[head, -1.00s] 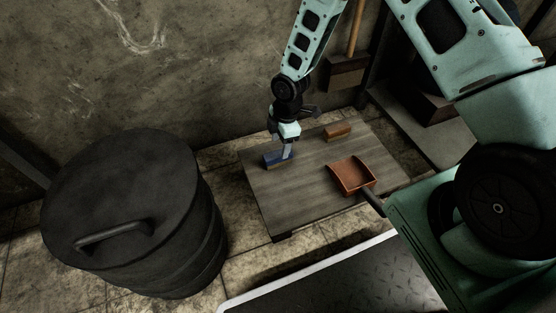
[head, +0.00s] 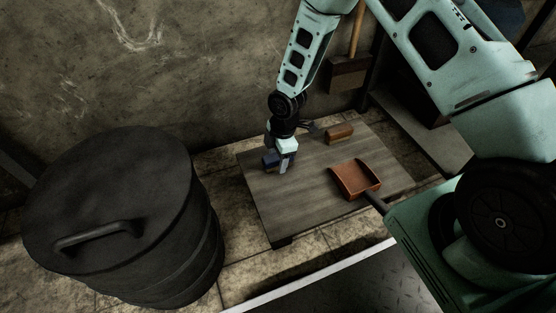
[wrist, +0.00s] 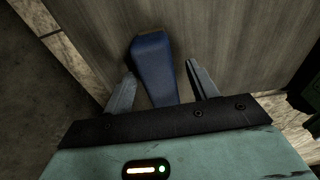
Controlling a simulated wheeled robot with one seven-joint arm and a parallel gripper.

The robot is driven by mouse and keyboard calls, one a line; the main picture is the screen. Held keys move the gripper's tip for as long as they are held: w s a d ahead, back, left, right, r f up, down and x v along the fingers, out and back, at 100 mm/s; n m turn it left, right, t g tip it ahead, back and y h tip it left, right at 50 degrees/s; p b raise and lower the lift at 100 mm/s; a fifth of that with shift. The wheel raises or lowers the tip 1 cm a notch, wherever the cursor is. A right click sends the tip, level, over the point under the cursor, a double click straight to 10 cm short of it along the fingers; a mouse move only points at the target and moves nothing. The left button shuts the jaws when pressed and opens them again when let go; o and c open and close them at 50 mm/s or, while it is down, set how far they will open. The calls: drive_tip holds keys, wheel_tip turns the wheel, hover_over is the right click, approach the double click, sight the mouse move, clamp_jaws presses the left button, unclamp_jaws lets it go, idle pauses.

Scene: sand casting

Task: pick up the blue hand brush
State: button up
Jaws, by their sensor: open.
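The blue hand brush (wrist: 154,68) lies on the low wooden table, and in the wrist view its blue body runs between my two open fingers. My gripper (wrist: 161,84) is open, with one finger on each side of the brush and a gap visible at each side. Its lower end is hidden behind the gripper body. In the head view my gripper (head: 285,168) is low over the table's left part, and only a small blue piece of the brush (head: 270,160) shows beside it.
The wooden table (head: 300,205) also holds a brown block-like brush (head: 339,133) and an orange-brown scoop (head: 355,178) with a dark handle. A large black lidded drum (head: 120,200) stands at the left. A wall is behind the table.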

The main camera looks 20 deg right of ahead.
drive_tip(key=shift+f, duration=0.1)
idle(0.3)
drive_tip(key=c, duration=1.2)
drive_tip(key=shift+r, duration=0.25)
wheel_tip(320, 180, up, 10)
drive_tip(key=p, duration=0.6)
drive_tip(key=shift+p, duration=0.3)
